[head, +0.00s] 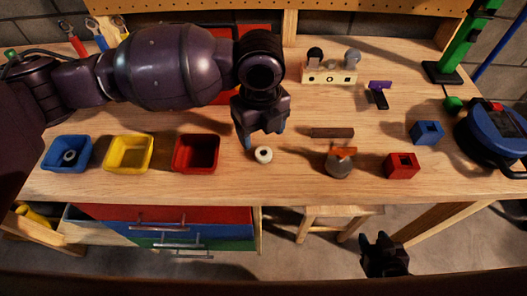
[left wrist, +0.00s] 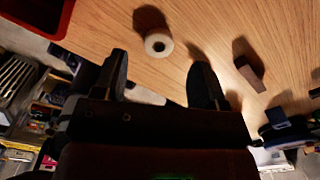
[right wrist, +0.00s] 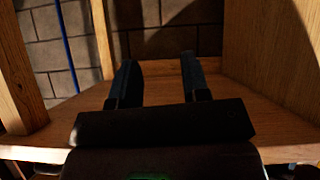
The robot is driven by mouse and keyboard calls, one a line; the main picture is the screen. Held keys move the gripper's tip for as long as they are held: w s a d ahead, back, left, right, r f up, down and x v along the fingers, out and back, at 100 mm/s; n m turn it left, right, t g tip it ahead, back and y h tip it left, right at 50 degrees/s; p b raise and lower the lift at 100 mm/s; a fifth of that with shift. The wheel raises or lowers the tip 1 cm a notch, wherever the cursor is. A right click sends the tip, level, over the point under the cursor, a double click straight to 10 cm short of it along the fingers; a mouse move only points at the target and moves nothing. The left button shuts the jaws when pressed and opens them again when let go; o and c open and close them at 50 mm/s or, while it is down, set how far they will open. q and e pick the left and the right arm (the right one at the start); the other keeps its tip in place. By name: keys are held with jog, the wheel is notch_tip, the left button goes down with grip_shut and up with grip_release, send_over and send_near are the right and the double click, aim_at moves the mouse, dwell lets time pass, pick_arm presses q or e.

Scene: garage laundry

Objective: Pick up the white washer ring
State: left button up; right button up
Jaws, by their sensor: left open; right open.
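The white washer ring (head: 263,155) lies on the wooden workbench, right of the red bin. It also shows in the left wrist view (left wrist: 158,44), with a dark central hole, beyond and between my open fingertips. My left gripper (head: 264,140) is open and empty, pointing down just behind the ring in the head view. In the left wrist view my left gripper (left wrist: 160,75) has a clear gap to the ring. My right gripper (head: 383,243) is low in front of the bench, away from the ring. It is open and empty in the right wrist view (right wrist: 158,75).
A blue bin (head: 50,160) holding a dark ring, a yellow bin (head: 108,160) and a red bin (head: 178,160) stand left of the ring. A brown block (head: 332,132), a grey round item with orange top (head: 339,167) and a red block (head: 402,165) are to its right.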

aim_at(262, 154)
pick_arm(q)
jog(key=shift+f, duration=0.4)
jog(key=shift+s+d+f+b, duration=0.1)
jog(key=shift+f+b, duration=0.15)
jog(key=shift+f, duration=0.95)
jog(key=shift+s+f+b, duration=0.1)
jog(key=shift+f+b, duration=0.1)
jog(key=shift+f, duration=0.95)
jog(key=c, duration=1)
pick_arm(e)
jog(key=shift+w+a, duration=0.1)
jog(key=shift+w, duration=0.3)
pick_arm(q)
jog(key=shift+w+r, duration=0.1)
jog(key=shift+r, duration=0.1)
jog(key=shift+r, duration=0.35)
notch_tip(262, 154, up, 19)
jog(key=p, duration=0.3)
pick_arm(e)
jog(key=shift+s+r, duration=0.2)
jog(key=shift+r, duration=0.3)
jog(key=shift+s+r, duration=0.2)
jog(key=shift+r, duration=0.25)
